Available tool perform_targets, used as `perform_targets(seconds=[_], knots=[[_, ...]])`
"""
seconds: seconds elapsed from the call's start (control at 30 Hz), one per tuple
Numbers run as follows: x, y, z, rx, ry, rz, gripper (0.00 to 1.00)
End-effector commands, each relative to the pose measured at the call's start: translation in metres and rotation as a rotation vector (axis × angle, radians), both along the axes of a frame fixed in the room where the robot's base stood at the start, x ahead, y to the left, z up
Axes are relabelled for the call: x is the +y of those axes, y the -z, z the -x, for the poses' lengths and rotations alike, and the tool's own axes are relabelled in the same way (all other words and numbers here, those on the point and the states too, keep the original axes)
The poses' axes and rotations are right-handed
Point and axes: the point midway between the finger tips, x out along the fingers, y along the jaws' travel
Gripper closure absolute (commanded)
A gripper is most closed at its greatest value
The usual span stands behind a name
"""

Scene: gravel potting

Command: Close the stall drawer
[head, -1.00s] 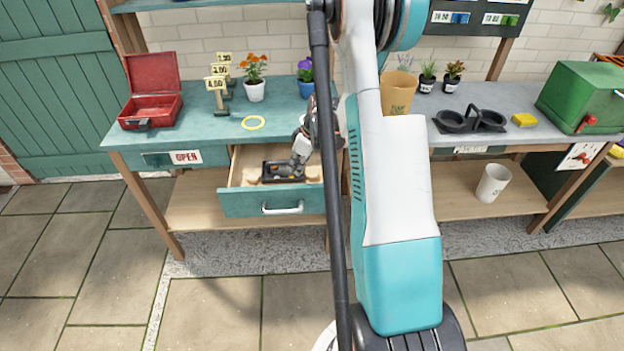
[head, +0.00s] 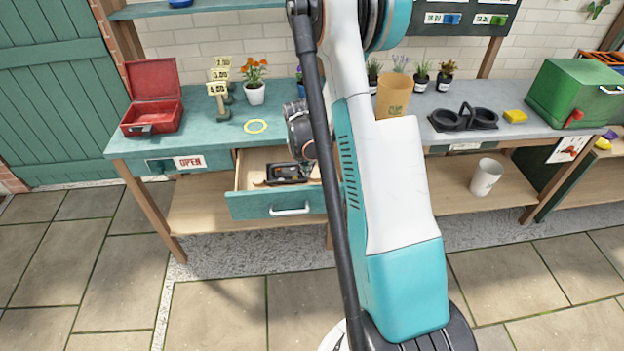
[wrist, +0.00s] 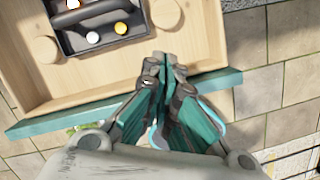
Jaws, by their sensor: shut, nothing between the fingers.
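In the head view my arm hides the fingertips and the drawer's right end.
A dark tray (head: 287,172) lies in the drawer; the wrist view shows round wooden pieces (wrist: 165,13) beside it. A red cash box (head: 152,115), price signs and potted flowers (head: 255,92) stand on the counter above. The paved floor before the drawer is clear.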

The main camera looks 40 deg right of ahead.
Motion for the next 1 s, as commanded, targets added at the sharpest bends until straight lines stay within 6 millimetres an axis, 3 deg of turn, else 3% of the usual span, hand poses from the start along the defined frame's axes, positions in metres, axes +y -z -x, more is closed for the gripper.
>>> perform_targets(seconds=[0.6, 1.0], knots=[[-0.018, 0.086, -0.01, 0.0, -0.004, 0.001, 1.0], [-0.02, 0.096, -0.011, 0.0, -0.003, 0.001, 1.0]])
